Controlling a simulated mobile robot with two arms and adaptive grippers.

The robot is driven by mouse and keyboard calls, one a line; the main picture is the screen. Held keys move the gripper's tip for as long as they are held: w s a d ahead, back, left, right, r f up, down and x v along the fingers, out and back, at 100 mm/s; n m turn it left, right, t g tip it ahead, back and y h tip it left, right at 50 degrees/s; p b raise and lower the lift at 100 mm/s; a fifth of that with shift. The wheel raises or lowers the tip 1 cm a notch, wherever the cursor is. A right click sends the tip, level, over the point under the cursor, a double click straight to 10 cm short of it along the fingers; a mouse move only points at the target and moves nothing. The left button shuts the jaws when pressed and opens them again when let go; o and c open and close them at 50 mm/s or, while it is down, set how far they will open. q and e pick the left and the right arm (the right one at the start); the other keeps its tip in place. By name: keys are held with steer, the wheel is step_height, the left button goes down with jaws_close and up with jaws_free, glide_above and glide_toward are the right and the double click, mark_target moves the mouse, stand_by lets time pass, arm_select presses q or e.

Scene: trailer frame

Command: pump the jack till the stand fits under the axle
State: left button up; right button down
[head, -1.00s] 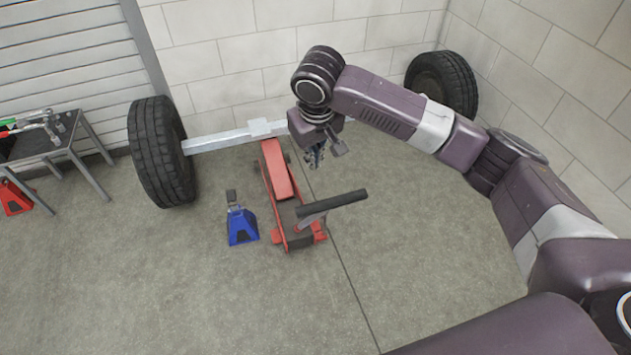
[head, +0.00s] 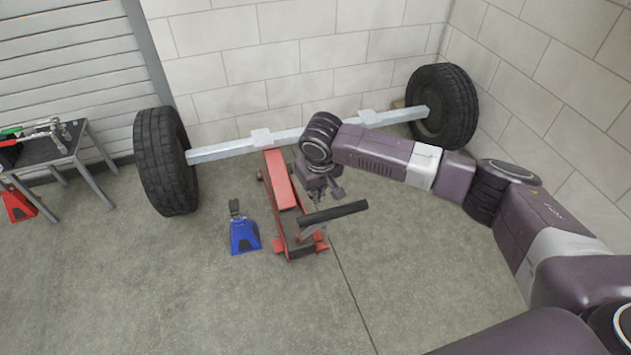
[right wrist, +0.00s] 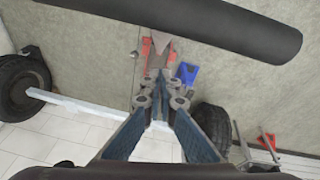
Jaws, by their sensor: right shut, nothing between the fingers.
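The red floor jack (head: 281,183) stands on the floor with its far end at the axle (head: 228,149). Its black handle (head: 333,213) sticks out to the right, and it crosses the top of the right wrist view (right wrist: 210,25). The blue jack stand (head: 244,235) stands on the floor left of the jack, clear of the axle; it also shows in the right wrist view (right wrist: 187,73). My right gripper (head: 318,198) is shut and empty, just above and behind the handle, with the fingers (right wrist: 160,75) together. My left gripper is out of view.
A tire (head: 165,162) is at the axle's left end and another (head: 444,105) at its right end. A table with tools (head: 45,150) stands at the left, with a red stand (head: 17,203) beneath it. The front floor is clear.

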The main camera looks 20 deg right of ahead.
steer(key=shift+s+d+f, duration=0.15)
steer(key=shift+s+d, duration=0.05)
steer(key=shift+s, duration=0.3)
steer(key=shift+s+d+f, duration=0.1)
steer(key=shift+s+d, duration=0.05)
steer(key=shift+s, duration=0.35)
steer(key=shift+s+f, duration=0.15)
steer(key=shift+s, duration=0.15)
steer(key=shift+f, duration=0.1)
arm_select(q)
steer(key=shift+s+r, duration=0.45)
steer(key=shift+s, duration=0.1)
steer(key=shift+p, duration=0.3)
